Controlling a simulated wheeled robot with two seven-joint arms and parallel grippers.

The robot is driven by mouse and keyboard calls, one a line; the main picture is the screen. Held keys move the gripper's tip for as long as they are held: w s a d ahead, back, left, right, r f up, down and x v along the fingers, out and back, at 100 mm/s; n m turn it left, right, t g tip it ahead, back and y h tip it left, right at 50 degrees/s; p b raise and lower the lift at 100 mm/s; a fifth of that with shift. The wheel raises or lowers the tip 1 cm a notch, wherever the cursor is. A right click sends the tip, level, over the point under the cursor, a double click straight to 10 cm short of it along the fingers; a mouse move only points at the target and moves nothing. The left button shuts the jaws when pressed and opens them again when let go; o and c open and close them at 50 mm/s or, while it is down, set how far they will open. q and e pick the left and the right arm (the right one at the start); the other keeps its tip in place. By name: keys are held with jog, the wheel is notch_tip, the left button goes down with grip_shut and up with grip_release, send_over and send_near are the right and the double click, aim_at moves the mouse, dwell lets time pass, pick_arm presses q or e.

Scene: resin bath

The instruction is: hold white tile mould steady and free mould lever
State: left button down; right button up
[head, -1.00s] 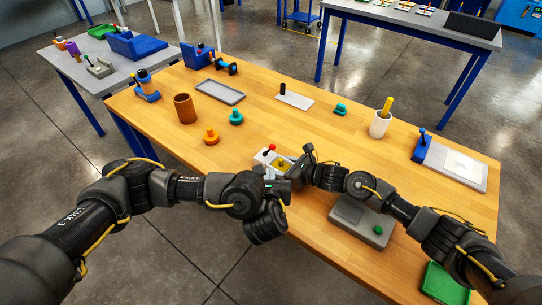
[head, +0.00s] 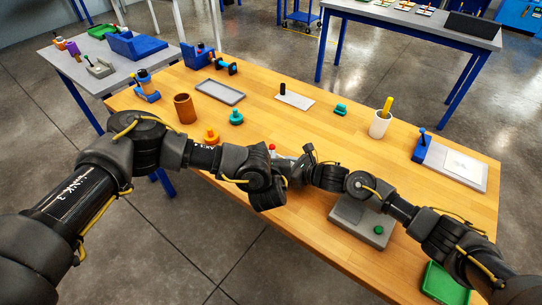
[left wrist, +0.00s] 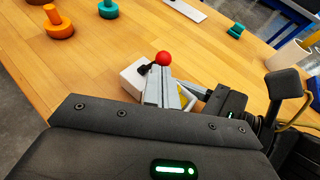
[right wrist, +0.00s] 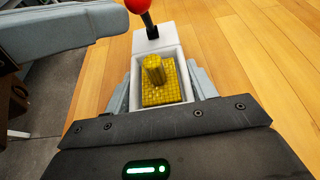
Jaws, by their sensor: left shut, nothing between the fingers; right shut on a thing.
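The white tile mould (right wrist: 147,46) stands on the wooden table, with a yellow tile piece (right wrist: 158,85) with a round knob in its tray. Its lever, a dark stem with a red ball (right wrist: 138,4), rises at its far end, leaning. The red ball also shows in the head view (head: 272,147) and left wrist view (left wrist: 163,58). My right gripper (right wrist: 160,88) is shut on the mould, a finger along each side. My left gripper (left wrist: 158,82) is shut and empty, its tips close by the lever; I cannot tell whether they touch. My left arm hides most of the mould in the head view.
An orange knobbed piece (head: 211,136) and a teal one (head: 236,118) stand beyond the mould, near a brown cup (head: 185,108). A grey box with a green button (head: 379,230) sits near the front edge.

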pick_arm(q)
jog(key=shift+w+a+r+n+g+h, duration=0.25)
jog(key=shift+a+r+n+g+h, duration=0.05)
jog(key=shift+a+n+g, duration=0.1)
jog(key=w+a+r+n+g+h, duration=0.1)
jog(key=w+a+n+g+h, duration=0.2)
jog(key=a+n+g+h, duration=0.2)
jog(key=shift+w, duration=0.4)
dwell(0.7)
jog(key=shift+r, duration=0.2)
jog(key=shift+r, duration=0.7)
